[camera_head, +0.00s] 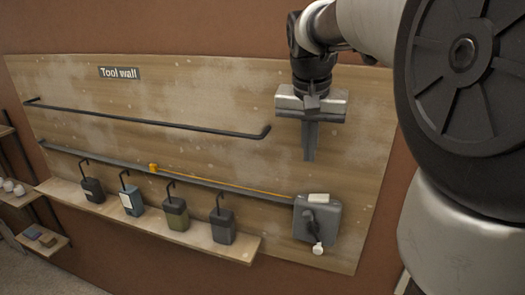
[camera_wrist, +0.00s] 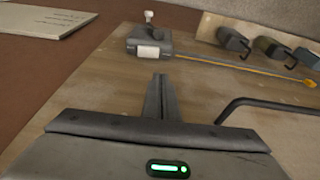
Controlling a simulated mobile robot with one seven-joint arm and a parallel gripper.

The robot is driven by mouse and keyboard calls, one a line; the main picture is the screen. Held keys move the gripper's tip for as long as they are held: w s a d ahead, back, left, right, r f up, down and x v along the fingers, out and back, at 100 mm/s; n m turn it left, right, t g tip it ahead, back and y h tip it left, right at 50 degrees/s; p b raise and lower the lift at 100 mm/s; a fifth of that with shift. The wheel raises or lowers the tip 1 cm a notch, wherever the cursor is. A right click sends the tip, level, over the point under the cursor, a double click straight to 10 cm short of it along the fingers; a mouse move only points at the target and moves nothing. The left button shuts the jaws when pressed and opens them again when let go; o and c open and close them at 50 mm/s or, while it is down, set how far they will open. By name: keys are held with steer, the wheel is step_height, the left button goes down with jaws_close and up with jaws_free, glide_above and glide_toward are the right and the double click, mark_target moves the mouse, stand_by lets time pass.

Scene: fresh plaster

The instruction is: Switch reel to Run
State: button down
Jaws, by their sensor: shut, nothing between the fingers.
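The reel box (camera_head: 317,222) is a grey unit at the lower right of the wooden board. It has a dark lever with a pale knob (camera_head: 318,249) pointing down at its lower front. A pale label (camera_head: 319,198) sits on its top edge; its writing is too small to read. My gripper (camera_head: 310,157) is shut and empty, fingers pointing down, above the reel box and apart from it. In the wrist view my gripper (camera_wrist: 160,80) points toward the reel box (camera_wrist: 152,43), whose pale knob (camera_wrist: 149,15) shows at its far side.
A yellow cord (camera_head: 230,187) runs along the lower rail from a yellow piece (camera_head: 154,168) to the box. Several hooked containers (camera_head: 175,213) stand on a wooden shelf (camera_head: 100,208) to the left. A dark upper rail (camera_head: 150,120) ends left of my gripper. A sign (camera_head: 119,73) reads "Tool wall".

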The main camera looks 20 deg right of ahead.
steer(key=shift+s+a+r, duration=0.1)
steer(key=shift+a+r, duration=0.2)
steer(key=shift+r, duration=0.3)
steer(key=shift+a+r, duration=0.3)
steer(key=shift+r, duration=0.3)
steer(key=s+a+f+n+t+y, duration=0.1)
steer(key=s+a+f+n, duration=0.2)
steer(key=s, duration=0.5)
steer(key=s+a+f+n+t, duration=0.2)
steer(key=s+a+f+n, duration=0.1)
steer(key=s+a+f, duration=0.2)
steer(key=s+a, duration=0.2)
steer(key=s, duration=0.2)
steer(key=shift+s+f+n+y, duration=0.2)
steer(key=shift+f+n+y, duration=0.1)
steer(key=shift+f+y, duration=0.1)
